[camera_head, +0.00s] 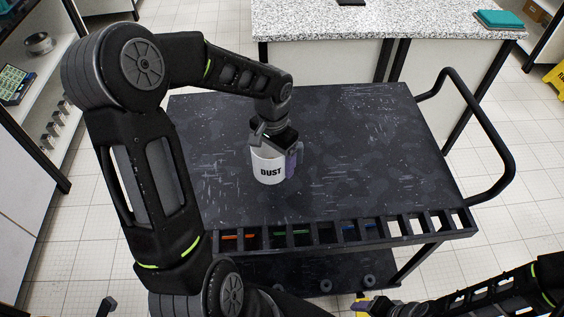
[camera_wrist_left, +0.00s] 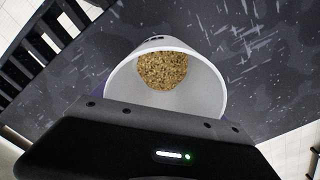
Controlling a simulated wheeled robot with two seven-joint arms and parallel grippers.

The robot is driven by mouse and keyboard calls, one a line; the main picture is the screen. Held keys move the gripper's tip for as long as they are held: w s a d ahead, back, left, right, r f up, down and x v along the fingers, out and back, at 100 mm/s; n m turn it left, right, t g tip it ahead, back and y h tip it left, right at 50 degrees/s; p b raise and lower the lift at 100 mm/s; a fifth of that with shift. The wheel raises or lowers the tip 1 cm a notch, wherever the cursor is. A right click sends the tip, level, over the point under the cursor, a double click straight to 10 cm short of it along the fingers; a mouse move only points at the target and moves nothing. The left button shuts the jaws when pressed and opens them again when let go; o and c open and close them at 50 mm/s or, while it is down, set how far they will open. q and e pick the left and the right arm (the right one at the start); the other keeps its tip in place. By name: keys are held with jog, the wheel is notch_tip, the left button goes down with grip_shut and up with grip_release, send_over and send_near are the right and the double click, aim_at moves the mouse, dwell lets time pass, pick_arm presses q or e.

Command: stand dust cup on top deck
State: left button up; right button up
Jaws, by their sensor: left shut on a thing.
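The dust cup (camera_head: 268,170) is white with the black word DUST on its side. It is upright at the middle of the dark top deck (camera_head: 370,150) of a cart. I cannot tell whether its base touches the deck. My left gripper (camera_head: 277,153) comes from above and is shut on the cup's wall. In the left wrist view the cup (camera_wrist_left: 209,82) holds brown grainy dust (camera_wrist_left: 163,70) at its bottom. My right gripper (camera_head: 372,306) is at the bottom edge, low and away from the cup; its jaw opening is not clear.
A row of small compartments (camera_head: 345,232) with coloured pieces runs along the deck's front edge. A black handle (camera_head: 490,130) curves out at the right. A speckled counter (camera_head: 390,20) stands behind. The deck around the cup is clear.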

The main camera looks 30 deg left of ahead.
pick_arm(q)
jog(key=shift+f, duration=1.5)
jog(key=shift+f+p, duration=0.3)
jog(key=shift+f, duration=1.6)
jog(key=shift+f, duration=0.1)
jog(key=o, duration=1.5)
jog(key=shift+c, duration=0.2)
notch_tip(320, 180, up, 12)
jog(key=shift+r+b, duration=0.15)
jog(key=shift+b, duration=0.2)
